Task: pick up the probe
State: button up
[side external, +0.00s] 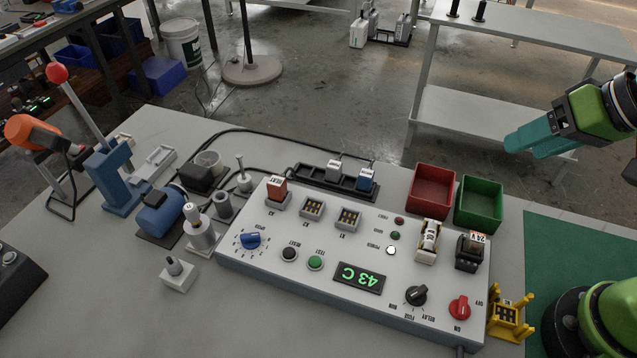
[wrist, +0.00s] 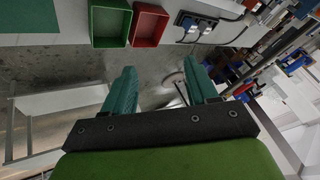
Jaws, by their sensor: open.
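I cannot tell for certain which item is the probe. Candidates are a thin upright pin in a round base (side external: 242,176) behind the panel's left end, and a short grey peg on a white block (side external: 178,276) at the panel's front left. A silver cylinder with a knob (side external: 201,230) stands between them. My gripper (side external: 525,145) is high at the right, beyond the bins and far from these items. Its teal fingers are apart and empty, as the wrist view also shows (wrist: 160,68). No probe is recognisable in the wrist view.
The control panel (side external: 330,280) fills the table's middle. A red bin (side external: 432,190) and green bin (side external: 480,204) stand behind it, with a black rack (side external: 310,181) to their left. A blue motor (side external: 160,212) and lever press (side external: 112,180) stand left.

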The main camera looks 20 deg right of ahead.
jog(key=w+a+n+g+y, duration=0.1)
jog(key=w+a+n+g, duration=0.15)
jog(key=w+a, duration=0.55)
jog(key=n+g+y, duration=0.2)
jog(key=n+y, duration=0.1)
jog(key=n, duration=0.9)
send_near(190, 207)
jog(key=shift+n, duration=0.25)
jog(key=shift+x, duration=4.45)
jog(key=shift+w, duration=0.1)
jog(key=shift+c, duration=0.3)
grip_shut()
